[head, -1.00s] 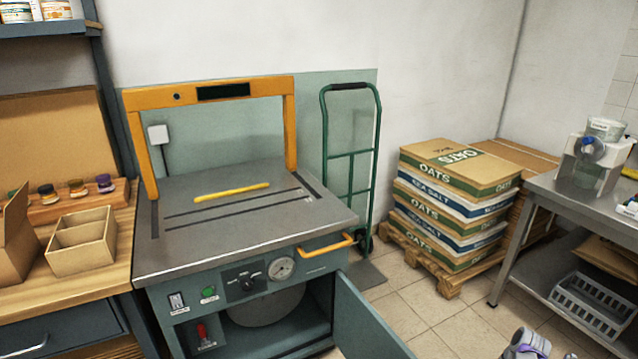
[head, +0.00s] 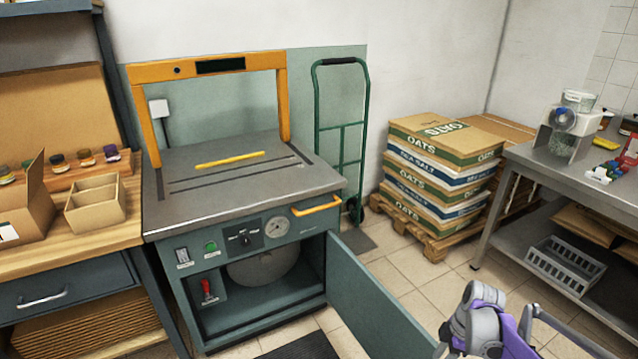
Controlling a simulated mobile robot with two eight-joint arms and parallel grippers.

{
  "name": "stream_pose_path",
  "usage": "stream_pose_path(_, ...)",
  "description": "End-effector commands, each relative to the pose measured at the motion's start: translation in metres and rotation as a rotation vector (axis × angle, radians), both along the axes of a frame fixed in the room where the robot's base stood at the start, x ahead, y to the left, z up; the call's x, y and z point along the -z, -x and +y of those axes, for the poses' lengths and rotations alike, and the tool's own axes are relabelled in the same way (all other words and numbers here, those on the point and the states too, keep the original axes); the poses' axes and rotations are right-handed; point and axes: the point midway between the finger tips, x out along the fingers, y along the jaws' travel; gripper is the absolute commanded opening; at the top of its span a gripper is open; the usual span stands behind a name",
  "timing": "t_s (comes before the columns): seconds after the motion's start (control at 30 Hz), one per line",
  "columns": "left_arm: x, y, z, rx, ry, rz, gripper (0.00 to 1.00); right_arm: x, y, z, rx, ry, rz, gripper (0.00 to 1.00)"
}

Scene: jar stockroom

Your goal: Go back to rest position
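Part of my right arm (head: 492,325), grey and purple, shows at the bottom right of the head view, in front of the tiled floor. Its gripper fingers cannot be made out clearly, so I cannot tell whether it is open or shut. My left gripper and arm are out of the picture. The teal machine (head: 240,190) with an orange arch (head: 205,70) stands at the middle left. Its lower cabinet door (head: 375,300) hangs open toward my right arm.
A wooden bench (head: 120,225) with an open divided box (head: 96,204) and several small jars is at the left. A green hand truck (head: 342,135) and stacked sacks on a pallet (head: 432,240) stand behind. A steel table (head: 590,180) is at the right.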

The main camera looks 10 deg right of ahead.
Motion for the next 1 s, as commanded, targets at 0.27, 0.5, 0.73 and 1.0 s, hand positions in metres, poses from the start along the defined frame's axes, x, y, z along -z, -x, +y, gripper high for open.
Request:
stream_pose_path(0.27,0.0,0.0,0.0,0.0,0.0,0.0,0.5,-0.06,0.052,0.088,0.403,0.094,-0.039,0.5)
stream_pose_path(0.5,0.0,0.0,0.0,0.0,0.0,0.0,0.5,-0.082,0.114,0.142,0.754,0.092,-0.119,0.5)
stream_pose_path(0.73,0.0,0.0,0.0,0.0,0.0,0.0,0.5,-0.08,0.164,0.17,1.016,0.029,-0.186,0.5)
stream_pose_path(1.0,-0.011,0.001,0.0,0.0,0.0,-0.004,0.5,-0.08,0.201,0.186,1.217,-0.061,-0.233,0.5)
